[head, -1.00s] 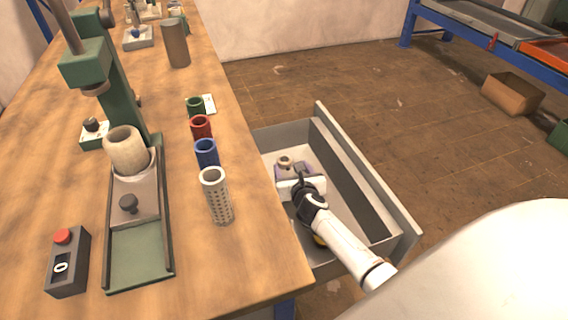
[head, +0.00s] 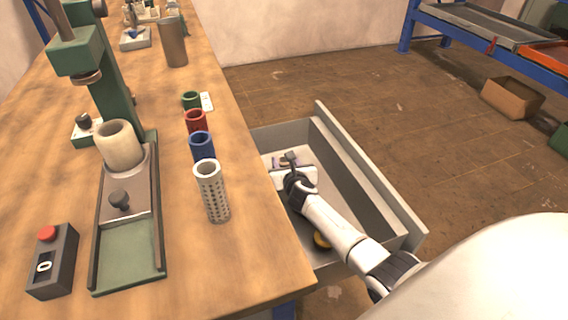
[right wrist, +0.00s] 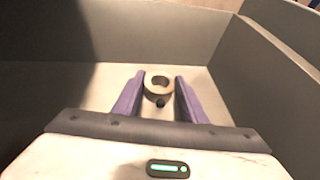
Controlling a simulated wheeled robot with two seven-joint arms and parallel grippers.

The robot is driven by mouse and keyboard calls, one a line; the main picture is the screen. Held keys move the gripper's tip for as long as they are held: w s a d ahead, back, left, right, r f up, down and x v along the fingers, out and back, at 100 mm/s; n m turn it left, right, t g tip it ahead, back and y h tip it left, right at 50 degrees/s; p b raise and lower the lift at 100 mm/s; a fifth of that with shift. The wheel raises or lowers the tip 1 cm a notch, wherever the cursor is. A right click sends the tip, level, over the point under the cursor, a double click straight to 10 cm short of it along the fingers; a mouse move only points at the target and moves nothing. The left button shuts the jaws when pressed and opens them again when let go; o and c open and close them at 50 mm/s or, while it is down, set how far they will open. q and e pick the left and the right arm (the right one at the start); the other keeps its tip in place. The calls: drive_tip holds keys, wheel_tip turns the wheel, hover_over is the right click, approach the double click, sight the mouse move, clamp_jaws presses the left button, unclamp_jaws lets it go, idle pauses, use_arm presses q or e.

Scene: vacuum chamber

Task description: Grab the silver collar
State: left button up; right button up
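The silver collar (right wrist: 158,83), a small ring with a dark hole and a dark knob on its near side, shows in the right wrist view on the light drawer floor. My right gripper (right wrist: 159,80) is open, its purple fingers on either side of the collar with a narrow gap at each side. In the head view my right gripper (head: 291,163) is down inside the open drawer (head: 375,180), and the wrist largely hides the collar there. Whether a finger touches the collar cannot be told. My left gripper is not in view.
The drawer walls stand close around my right arm. A yellow round thing (head: 321,240) lies in the drawer, partly behind my arm. On the workbench (head: 245,260) beside it stand a perforated silver cylinder (head: 212,192) and blue (head: 202,146), red (head: 196,121) and green (head: 191,100) sleeves.

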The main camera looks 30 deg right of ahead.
drive_tip(key=c, duration=0.4)
drive_tip(key=shift+r, duration=0.1)
